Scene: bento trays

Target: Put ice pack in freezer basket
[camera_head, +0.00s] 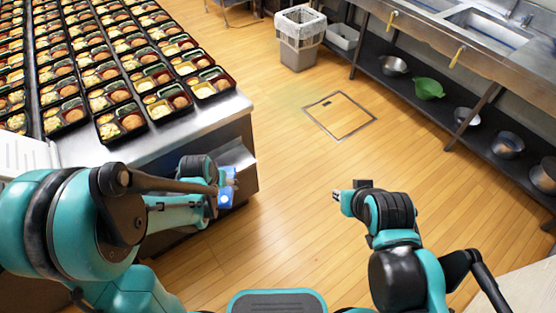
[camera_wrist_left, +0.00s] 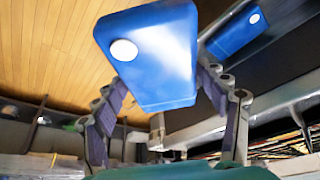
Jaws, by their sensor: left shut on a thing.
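The ice pack, a blue block with a round white spot, shows in the left wrist view (camera_wrist_left: 150,60) and small in the head view (camera_head: 226,196). My left gripper (camera_head: 222,186) is shut on it; in the left wrist view its fingers (camera_wrist_left: 165,92) flank the lower end of the pack. The pack is in front of the steel counter's near end, above the floor. My right gripper (camera_head: 340,198) is over open floor, with nothing visible in it; its finger gap is too small to read. I cannot make out a freezer basket in either view.
The steel counter (camera_head: 190,136) holds rows of filled bento trays (camera_head: 120,122). A bin (camera_head: 298,42) stands at the back. A sink bench with bowls on its lower shelf (camera_head: 440,105) is at the right. The wooden floor (camera_head: 280,180) between is clear.

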